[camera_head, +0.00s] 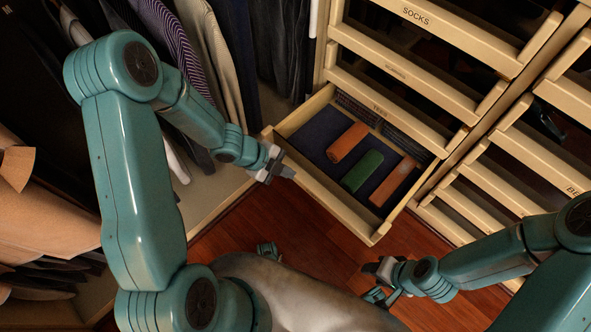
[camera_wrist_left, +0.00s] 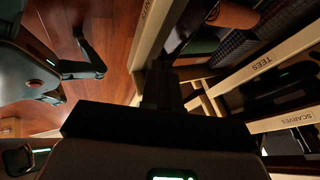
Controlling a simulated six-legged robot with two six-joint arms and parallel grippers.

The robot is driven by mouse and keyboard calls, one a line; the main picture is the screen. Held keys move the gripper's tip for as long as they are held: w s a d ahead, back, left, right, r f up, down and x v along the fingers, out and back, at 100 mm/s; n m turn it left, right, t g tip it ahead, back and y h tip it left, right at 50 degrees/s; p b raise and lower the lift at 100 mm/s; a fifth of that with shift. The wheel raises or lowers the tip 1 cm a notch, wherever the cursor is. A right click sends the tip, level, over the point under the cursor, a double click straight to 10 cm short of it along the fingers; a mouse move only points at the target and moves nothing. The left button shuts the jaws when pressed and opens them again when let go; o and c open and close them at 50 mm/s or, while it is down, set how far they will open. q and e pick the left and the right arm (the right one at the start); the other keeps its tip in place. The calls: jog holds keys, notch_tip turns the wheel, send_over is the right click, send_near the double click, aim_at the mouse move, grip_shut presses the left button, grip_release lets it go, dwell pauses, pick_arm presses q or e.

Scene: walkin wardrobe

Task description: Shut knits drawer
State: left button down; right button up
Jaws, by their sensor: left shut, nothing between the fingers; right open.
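The open drawer (camera_head: 328,200) sticks out low in the wooden unit, under the TEES drawer. It holds rolled clothes: an orange roll (camera_head: 347,142), a green roll (camera_head: 362,171) and a second orange roll (camera_head: 395,181). Its front label is not readable in the head view. In the left wrist view, the drawer's front edge (camera_wrist_left: 151,30) rises beside my dark fingers. My left gripper (camera_head: 285,172) is shut and empty, at the outer side of the drawer front near its left end; I cannot tell whether it touches. My right gripper (camera_head: 374,269) is open and empty, low in front of the drawer.
Above are the TEES drawer (camera_head: 395,112), the SCARVES drawer (camera_head: 405,80) and the SOCKS drawer (camera_head: 445,28). Another drawer column (camera_head: 510,180) stands at right. Hanging clothes (camera_head: 215,60) fill the left. The red wood floor (camera_head: 320,245) in front of the drawer shows free room.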

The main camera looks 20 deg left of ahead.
pick_arm(q)
jog(key=b, duration=0.5)
send_near(323, 176)
notch_tip(323, 176, down, 4)
jog(key=s, duration=0.2)
jog(key=w+d+p, duration=0.2)
jog(key=w, duration=0.1)
jog(key=shift+w+d+r, duration=0.15)
jog(key=shift+w, duration=0.15)
